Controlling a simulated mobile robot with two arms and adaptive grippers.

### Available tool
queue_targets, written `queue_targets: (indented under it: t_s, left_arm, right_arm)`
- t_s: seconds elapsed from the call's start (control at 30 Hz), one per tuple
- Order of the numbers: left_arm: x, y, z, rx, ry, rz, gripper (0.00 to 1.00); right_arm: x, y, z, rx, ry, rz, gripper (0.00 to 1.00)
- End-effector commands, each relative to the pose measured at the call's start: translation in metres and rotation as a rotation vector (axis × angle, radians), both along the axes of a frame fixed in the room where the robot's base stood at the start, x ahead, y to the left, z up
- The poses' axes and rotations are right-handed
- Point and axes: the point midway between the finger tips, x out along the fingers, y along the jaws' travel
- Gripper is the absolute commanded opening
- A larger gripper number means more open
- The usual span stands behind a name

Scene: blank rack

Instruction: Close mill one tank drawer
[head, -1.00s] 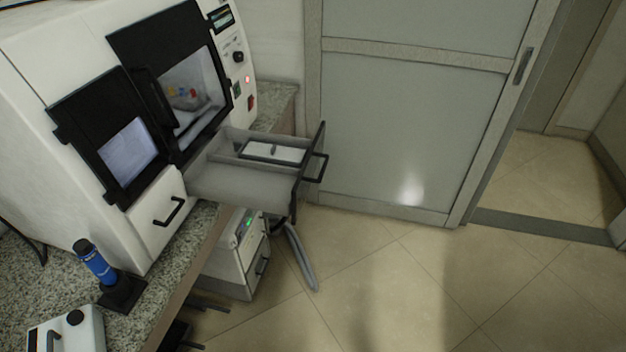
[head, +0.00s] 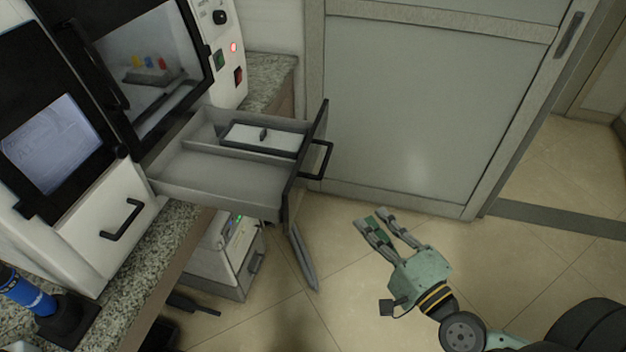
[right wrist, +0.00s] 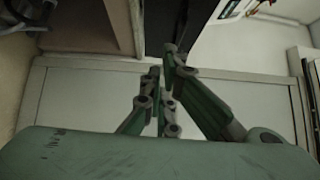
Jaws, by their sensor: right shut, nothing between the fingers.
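The mill (head: 88,238) is a white machine with black-framed windows on the counter at the left of the head view. Its tank drawer (head: 205,178) is pulled far out to the right. The drawer has a dark front panel with a black bar handle (head: 318,160), and a lidded white insert (head: 262,136) sits in its rear part. My right gripper (head: 372,217) is shut and empty, below and to the right of the drawer front, apart from it. It also shows in the right wrist view (right wrist: 163,62). My left gripper is not in view.
A shut lower drawer front (head: 112,222) is beside the open one. A blue bottle-like object (head: 25,292) stands on the speckled counter (head: 165,255). A white unit (head: 225,258) is below the counter. A sliding door (head: 415,110) is behind. Floor right of the drawer is clear.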

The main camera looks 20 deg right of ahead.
Motion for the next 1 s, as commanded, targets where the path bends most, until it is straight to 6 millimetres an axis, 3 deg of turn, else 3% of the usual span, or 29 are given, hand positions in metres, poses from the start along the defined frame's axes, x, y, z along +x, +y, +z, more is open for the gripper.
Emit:
queue_targets:
  t_s: [0.27,0.77,1.0]
  left_arm:
    - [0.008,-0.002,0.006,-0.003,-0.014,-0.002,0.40]
    - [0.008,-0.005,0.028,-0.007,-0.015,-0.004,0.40]
    - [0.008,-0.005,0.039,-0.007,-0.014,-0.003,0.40]
  right_arm:
    - [0.018,0.004,0.009,0.027,-0.007,-0.002,0.00]
    - [0.097,0.020,0.012,0.023,-0.006,0.000,0.00]
    - [0.116,0.047,0.013,0.023,-0.004,0.002,0.00]
